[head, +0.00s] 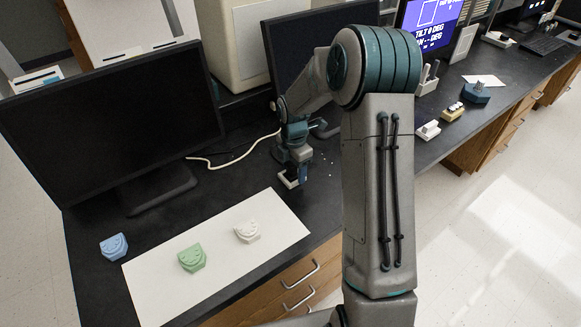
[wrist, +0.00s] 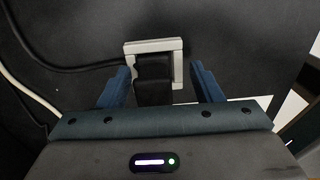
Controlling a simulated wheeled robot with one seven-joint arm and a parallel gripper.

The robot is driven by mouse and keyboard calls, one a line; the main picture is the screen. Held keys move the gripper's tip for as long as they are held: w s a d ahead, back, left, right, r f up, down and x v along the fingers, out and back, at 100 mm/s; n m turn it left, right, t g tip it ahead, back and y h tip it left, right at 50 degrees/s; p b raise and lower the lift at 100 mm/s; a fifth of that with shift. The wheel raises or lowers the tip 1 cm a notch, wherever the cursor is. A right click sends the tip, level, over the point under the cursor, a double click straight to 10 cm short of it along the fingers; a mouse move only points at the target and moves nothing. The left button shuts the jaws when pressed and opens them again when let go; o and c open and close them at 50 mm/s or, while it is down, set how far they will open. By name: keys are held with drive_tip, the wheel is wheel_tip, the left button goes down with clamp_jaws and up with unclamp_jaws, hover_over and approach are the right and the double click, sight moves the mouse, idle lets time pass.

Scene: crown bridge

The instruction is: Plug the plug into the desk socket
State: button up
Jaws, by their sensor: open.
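My gripper (wrist: 160,88) is open in the wrist view, with one blue finger on each side of a black block that looks like the plug (wrist: 153,78). Gaps show between the fingers and the block. A light grey squared frame (wrist: 154,46), perhaps the desk socket, borders the block on its far and right sides. I cannot tell whether the block sits in the frame or only lies over it. A black cable (wrist: 70,69) runs in from the left to the frame. In the head view my gripper (head: 293,172) is low over the dark desk; the plug is not clear there.
A white cable (head: 238,159) lies on the desk left of my gripper. A black monitor (head: 110,110) stands at left, another (head: 305,45) behind my arm. A white sheet (head: 215,265) in front holds green (head: 192,258) and white (head: 247,232) dental models; a blue one (head: 114,246) lies beside it.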

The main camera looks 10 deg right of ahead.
sight(291, 163)
wheel_tip(291, 163, up, 14)
drive_tip(key=shift+w+a+f+p, duration=0.25)
drive_tip(key=shift+w+a+p, duration=0.05)
drive_tip(key=shift+a, duration=0.05)
